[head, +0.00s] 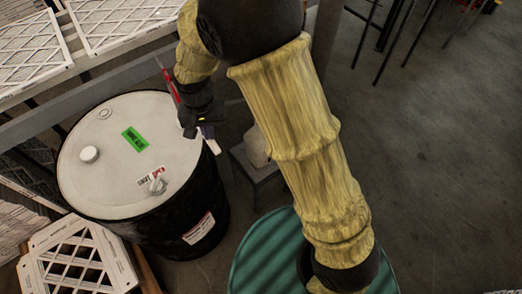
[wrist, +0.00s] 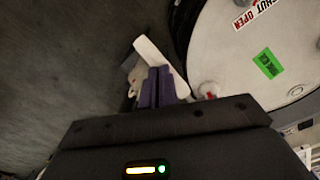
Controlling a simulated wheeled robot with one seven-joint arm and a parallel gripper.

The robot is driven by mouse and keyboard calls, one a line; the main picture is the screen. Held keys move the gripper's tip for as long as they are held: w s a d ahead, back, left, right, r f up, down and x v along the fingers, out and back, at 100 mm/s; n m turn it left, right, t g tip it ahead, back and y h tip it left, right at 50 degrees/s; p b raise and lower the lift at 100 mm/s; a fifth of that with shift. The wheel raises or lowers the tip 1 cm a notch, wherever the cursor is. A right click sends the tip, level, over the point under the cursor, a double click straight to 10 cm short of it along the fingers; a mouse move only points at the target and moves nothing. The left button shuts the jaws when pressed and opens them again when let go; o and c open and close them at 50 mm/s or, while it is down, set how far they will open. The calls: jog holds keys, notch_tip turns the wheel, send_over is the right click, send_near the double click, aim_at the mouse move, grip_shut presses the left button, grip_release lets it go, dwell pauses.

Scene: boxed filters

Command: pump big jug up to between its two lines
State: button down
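The jug (head: 256,147) is a pale vessel on a low grey stand beside the drum. My arm hides much of it in the head view, and its two lines and liquid level cannot be made out. In the wrist view a white bar (wrist: 150,52) slants behind my fingers, with a pale body (wrist: 134,78), probably the jug, below it. My gripper (head: 208,133) points down by the drum's right rim. Its purple fingers (wrist: 158,86) are together, with nothing visible between them. Whether they touch the white bar cannot be told.
A black drum with a white lid (head: 110,165) stands left of my gripper. Framed filters (head: 75,262) lie lower left.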

jog(key=shift+s+d, duration=0.1)
jog(key=shift+s, duration=0.05)
notch_tip(320, 180, up, 15)
jog(key=p, duration=1.2)
jog(key=shift+r+p, duration=0.15)
jog(key=shift+p, duration=0.15)
dwell(0.6)
